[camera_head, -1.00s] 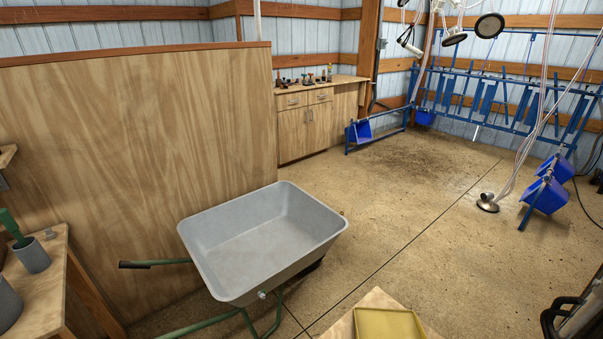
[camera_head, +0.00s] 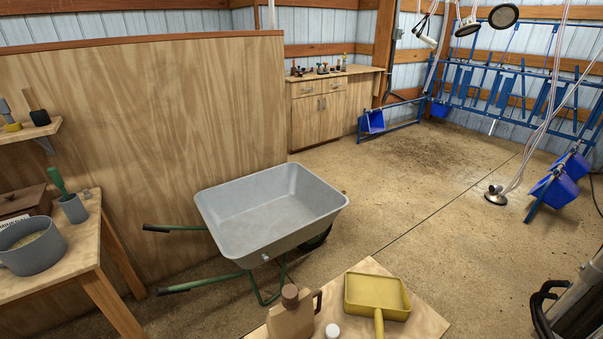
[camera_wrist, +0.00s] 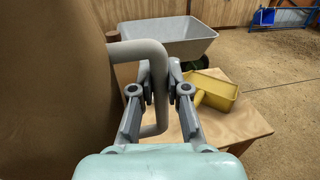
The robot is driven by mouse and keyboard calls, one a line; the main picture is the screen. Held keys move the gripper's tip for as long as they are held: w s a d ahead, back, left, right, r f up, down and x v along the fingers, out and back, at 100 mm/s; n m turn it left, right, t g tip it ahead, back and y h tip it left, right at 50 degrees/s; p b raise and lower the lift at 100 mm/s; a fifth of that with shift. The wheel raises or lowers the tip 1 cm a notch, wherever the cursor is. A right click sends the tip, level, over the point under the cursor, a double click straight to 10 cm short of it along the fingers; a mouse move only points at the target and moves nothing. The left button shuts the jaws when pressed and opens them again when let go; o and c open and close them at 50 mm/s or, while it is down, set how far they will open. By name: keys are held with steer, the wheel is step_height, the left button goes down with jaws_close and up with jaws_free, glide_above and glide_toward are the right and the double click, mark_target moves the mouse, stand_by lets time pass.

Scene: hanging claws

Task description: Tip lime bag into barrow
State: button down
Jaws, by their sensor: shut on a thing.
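The grey barrow (camera_head: 268,212) stands empty and upright on the floor, its green legs and dark handles toward the left; it also shows at the top of the wrist view (camera_wrist: 172,38). A large brown bag-like body (camera_wrist: 50,90), which I take for the lime bag, fills the left of the wrist view. A grey loop handle (camera_wrist: 140,50) joins its side. My gripper (camera_wrist: 160,74) is shut on this handle, a finger on each side. The bag's mouth and base are out of frame. In the head view neither my gripper nor the held bag shows.
A wooden table (camera_head: 432,322) in front of the barrow holds a yellow scoop (camera_head: 377,295), a brown jug (camera_head: 292,312) and a small white item (camera_head: 332,331). A left bench (camera_head: 82,248) carries a grey pot (camera_head: 32,258). A plywood wall (camera_head: 140,130) stands behind the barrow.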

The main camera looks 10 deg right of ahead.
steer(key=shift+s, duration=0.15)
steer(key=w+a+r+p, duration=0.1)
steer(key=w+a+r, duration=0.25)
steer(key=a, duration=0.55)
steer(key=w+a+r+p, duration=0.2)
steer(key=w+a+r, duration=0.15)
steer(key=a, duration=0.55)
steer(key=w+a+r+p, duration=0.15)
steer(key=w+a, duration=0.25)
steer(key=a, duration=0.5)
steer(key=s+r+p, duration=0.3)
steer(key=r+p, duration=0.6)
steer(key=p, duration=0.3)
steer(key=s+r+p, duration=0.3)
steer(key=r+p, duration=0.7)
steer(key=p, duration=0.3)
steer(key=s+r+p, duration=0.3)
steer(key=r+p, duration=0.7)
steer(key=p, duration=0.2)
steer(key=shift+s+d, duration=0.25)
steer(key=shift+d, duration=0.1)
